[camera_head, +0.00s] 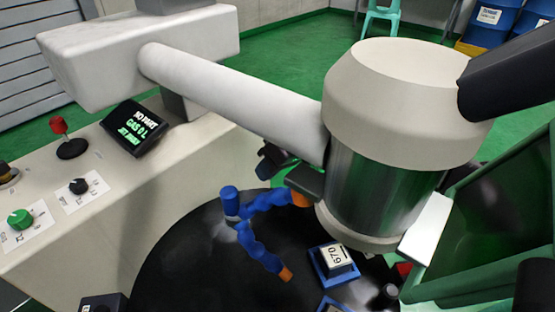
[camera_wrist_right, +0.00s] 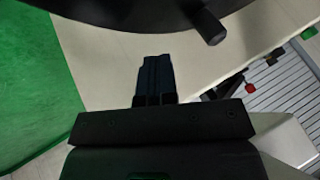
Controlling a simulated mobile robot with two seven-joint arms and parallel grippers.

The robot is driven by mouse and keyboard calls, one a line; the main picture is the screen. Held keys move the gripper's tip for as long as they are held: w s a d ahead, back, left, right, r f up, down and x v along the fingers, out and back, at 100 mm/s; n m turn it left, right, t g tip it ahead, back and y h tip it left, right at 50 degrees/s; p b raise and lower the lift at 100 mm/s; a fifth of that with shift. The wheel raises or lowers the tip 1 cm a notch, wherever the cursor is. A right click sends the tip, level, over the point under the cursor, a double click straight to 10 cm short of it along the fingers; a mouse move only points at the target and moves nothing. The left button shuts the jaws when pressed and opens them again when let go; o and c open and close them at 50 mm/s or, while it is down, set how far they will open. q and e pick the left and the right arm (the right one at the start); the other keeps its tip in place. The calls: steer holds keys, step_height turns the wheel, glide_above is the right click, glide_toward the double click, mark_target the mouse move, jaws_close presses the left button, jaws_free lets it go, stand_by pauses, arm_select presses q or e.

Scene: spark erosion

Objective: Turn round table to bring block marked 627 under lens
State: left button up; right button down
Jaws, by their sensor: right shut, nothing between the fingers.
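The black round table (camera_head: 190,262) fills the lower middle of the head view. A blue-framed block with a white top (camera_head: 336,260) reads 670 and sits on it near the lens head. Another blue block (camera_head: 332,305) is cut off at the bottom edge; its mark is hidden. I cannot see a block marked 627. The lens head (camera_head: 385,190), a metal cylinder with a beige cap, hangs over the table. My right gripper (camera_head: 272,160) is partly hidden behind it. In the right wrist view its fingers (camera_wrist_right: 157,78) are shut and empty, beside the table's dark edge (camera_wrist_right: 110,8).
Blue hoses with orange tips (camera_head: 262,255) reach over the table. A dark peg (camera_head: 388,293) stands near the block; a peg (camera_wrist_right: 209,26) also shows in the wrist view. A screen (camera_head: 135,128) and knobs are on the left bench.

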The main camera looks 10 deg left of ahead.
mark_target(244, 196)
steer(key=a, duration=0.1)
steer(key=s+a+f, duration=0.2)
steer(key=shift+a+f+b, duration=0.15)
steer(key=shift+a+b, duration=0.1)
steer(key=shift+b, duration=0.05)
steer(key=shift+s+a, duration=0.5)
steer(key=shift+a, duration=0.15)
